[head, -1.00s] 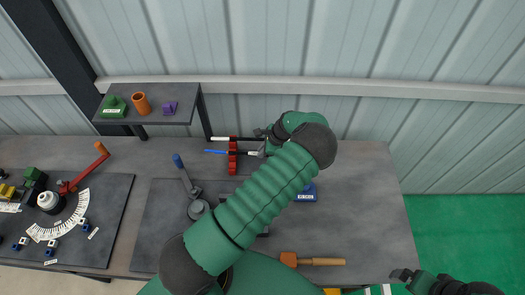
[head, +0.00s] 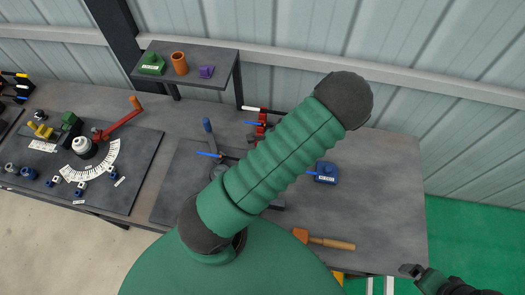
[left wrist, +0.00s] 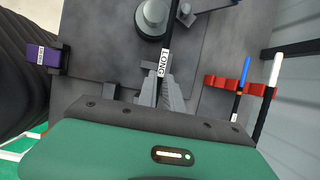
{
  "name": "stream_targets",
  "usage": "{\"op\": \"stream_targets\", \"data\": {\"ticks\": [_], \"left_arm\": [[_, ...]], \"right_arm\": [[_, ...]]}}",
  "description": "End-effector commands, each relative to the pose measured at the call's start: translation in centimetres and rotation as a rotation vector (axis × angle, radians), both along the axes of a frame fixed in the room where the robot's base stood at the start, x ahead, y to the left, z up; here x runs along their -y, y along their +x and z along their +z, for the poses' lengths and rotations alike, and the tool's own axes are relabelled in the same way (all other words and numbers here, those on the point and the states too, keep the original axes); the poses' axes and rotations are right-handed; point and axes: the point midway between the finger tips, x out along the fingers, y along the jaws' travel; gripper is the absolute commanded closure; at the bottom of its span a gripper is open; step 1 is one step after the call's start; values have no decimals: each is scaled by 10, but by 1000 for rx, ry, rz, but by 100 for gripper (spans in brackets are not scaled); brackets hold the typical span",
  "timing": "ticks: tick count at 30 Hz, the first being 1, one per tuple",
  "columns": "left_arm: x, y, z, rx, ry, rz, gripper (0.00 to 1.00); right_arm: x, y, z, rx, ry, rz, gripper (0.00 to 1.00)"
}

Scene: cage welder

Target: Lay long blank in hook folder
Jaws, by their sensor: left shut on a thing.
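My left gripper shows in the left wrist view (left wrist: 160,92), shut on the long blank (left wrist: 164,60), a dark rod labelled LONG. In the head view my own arm hides this gripper; a blue tip of the blank (head: 206,154) sticks out left of the arm. The hook folder (left wrist: 152,17) is a grey plate with round posts and a blue-handled lever (head: 208,128). In the wrist view the blank runs beside the large round post; I cannot tell whether it touches. My right gripper (head: 412,270) is at the lower right, away from the bench; its jaws are unclear.
A red rack (left wrist: 240,86) holds a blue-tipped and a white-tipped rod. A shelf (head: 205,82) stands at the back. Another bending fixture (head: 88,160) is on the left. The bench's right end is clear.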

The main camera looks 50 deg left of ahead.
Motion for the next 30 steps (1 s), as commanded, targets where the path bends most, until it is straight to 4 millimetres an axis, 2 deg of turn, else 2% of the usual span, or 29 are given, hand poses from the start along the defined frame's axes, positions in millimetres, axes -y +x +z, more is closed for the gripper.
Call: {"op": "stream_targets", "data": {"ticks": [13,19,30], "left_arm": [[-1,-1,-42,0,2,1,100],[-1,0,-50,1,1,1,100],[0,-1,-48,3,1,-1,100]], "right_arm": [[0,0,-41,0,0,0,0],[0,0,-44,0,0,0,0],[0,0,-43,0,0,0,0]]}}
